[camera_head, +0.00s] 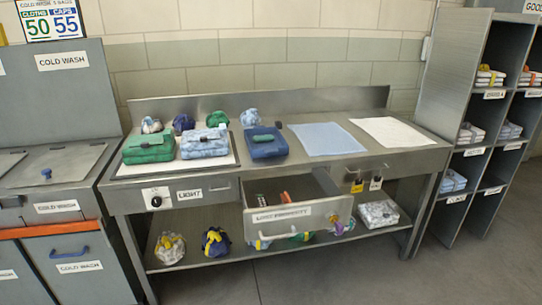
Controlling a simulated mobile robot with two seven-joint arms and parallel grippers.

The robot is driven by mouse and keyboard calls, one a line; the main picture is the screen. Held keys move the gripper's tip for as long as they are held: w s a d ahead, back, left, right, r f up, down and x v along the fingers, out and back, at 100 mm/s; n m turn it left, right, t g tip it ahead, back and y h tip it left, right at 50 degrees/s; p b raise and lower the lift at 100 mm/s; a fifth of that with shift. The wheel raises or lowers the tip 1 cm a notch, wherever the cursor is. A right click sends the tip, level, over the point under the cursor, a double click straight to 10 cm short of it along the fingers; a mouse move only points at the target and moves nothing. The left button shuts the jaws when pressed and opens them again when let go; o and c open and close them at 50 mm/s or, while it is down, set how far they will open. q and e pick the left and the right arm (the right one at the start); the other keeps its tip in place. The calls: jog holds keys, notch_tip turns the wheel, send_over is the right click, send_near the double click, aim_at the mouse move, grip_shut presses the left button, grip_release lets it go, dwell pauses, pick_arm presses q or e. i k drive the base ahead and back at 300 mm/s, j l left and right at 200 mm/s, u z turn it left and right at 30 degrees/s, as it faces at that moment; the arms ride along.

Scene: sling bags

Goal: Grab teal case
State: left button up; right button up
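A teal-green folded bundle (148,147) lies at the left of the metal counter (370,158), on a pale mat; it is the largest teal-coloured thing I see. Beside it on the right is a light blue patterned bundle (205,144). Whether any of these is the teal case, I cannot tell. Neither of my grippers is in view, and nothing is being held in the picture.
A drawer (290,216) below the counter stands open toward me with small items inside. Several rolled bundles line the counter's back. A light blue cloth (326,139) and a white cloth (394,131) lie flat. Shelving (458,75) stands right; cold-wash bins (62,165) stand left.

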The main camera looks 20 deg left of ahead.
aim_at(269, 138)
jog(key=j+z, duration=0.2)
jog(key=z, duration=0.5)
jog(key=j+z, duration=0.3)
jog(key=j, duration=0.2)
jog(key=k+j+z, duration=0.3)
jog(key=j, duration=0.2)
jog(key=i, duration=0.1)
